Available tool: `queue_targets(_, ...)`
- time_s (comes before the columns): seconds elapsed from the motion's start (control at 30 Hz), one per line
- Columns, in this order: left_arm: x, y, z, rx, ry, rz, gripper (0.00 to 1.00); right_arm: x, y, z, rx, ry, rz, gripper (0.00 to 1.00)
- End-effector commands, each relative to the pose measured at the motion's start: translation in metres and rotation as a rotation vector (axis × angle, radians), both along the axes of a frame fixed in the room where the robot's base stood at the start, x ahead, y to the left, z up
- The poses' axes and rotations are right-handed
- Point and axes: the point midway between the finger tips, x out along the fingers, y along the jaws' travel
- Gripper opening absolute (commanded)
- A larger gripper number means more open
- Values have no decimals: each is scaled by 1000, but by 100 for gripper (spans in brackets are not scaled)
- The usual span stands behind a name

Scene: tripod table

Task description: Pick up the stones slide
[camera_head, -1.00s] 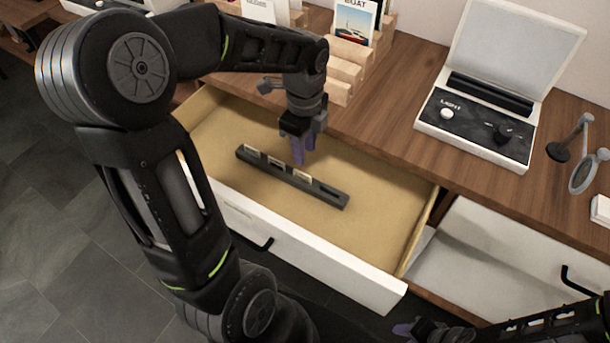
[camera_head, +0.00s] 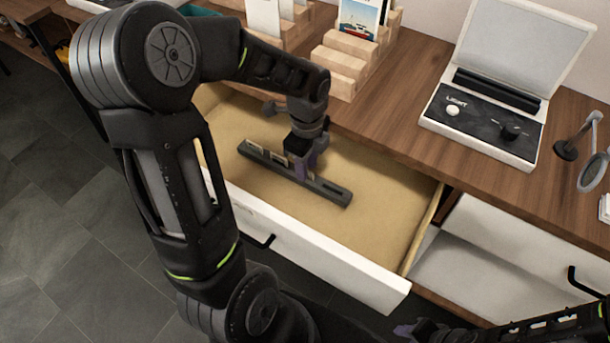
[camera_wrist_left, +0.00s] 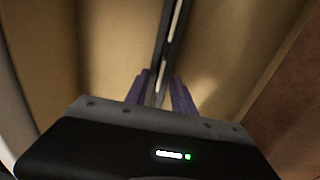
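A dark slide rack (camera_head: 330,190) with several slots lies in the open drawer. Small pale slides stand in it, one near its left end (camera_head: 257,148); their pictures are too small to read, so I cannot tell which is the stones slide. My left gripper (camera_head: 303,172) points down at the rack's middle and hides part of it. In the left wrist view, its purple fingers (camera_wrist_left: 160,90) are apart, one on each side of the rack, with a thin pale slide edge (camera_wrist_left: 160,97) between them. My right gripper (camera_head: 405,330) is at the bottom edge, its opening unclear.
The open drawer (camera_head: 385,215) has a tan floor and a white front panel. A light box (camera_head: 480,125) with a raised lid, a magnifier (camera_head: 592,170) and wooden card holders (camera_head: 345,65) stand on the wooden table above. The drawer floor right of the rack is clear.

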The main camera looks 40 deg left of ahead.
Motion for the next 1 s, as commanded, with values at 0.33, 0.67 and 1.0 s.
queue_targets(0.33,0,0,-8,0,0,0,30,0,0,-1,0,0,0,36)
queue_targets(0.67,0,0,-8,0,0,0,30,0,0,-1,0,0,0,36)
queue_targets(1.0,0,0,-8,0,0,0,4,0,0,-1,0,0,0,36)
